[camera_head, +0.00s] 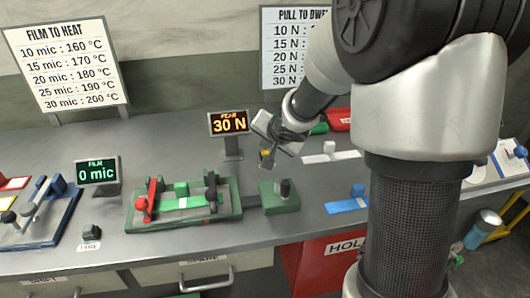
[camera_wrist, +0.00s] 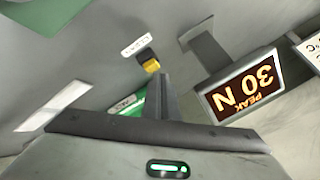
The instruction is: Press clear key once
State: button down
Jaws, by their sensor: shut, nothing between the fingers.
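The clear key is a small yellow button (camera_wrist: 149,65) beside a white label (camera_wrist: 136,46) in the wrist view; the lettering is hard to read. My gripper (camera_wrist: 153,80) is shut and empty, its fingertips close to the key. I cannot tell whether they touch it. In the head view my gripper (camera_head: 268,161) points down at the counter, right of the peak display, and mostly hides the key. The peak display (camera_head: 229,123) glows orange and reads 30 N; it also shows upside down in the wrist view (camera_wrist: 241,87).
A green film display (camera_head: 97,171) reads 0 mic. A green fixture (camera_head: 232,211) with a red lever and a small green block (camera_head: 279,204) stand in front of my gripper. A white strip (camera_head: 331,157) and a blue block (camera_head: 348,205) lie to the right.

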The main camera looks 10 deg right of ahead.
jog(key=shift+f+b, duration=0.4)
jog(key=shift+f, duration=0.15)
dwell(0.9)
jog(key=shift+r, duration=0.15)
jog(key=shift+r+p, duration=0.75)
jog(key=shift+p, duration=0.3)
notch_tip(320, 180, up, 5)
jog(key=p, duration=0.5)
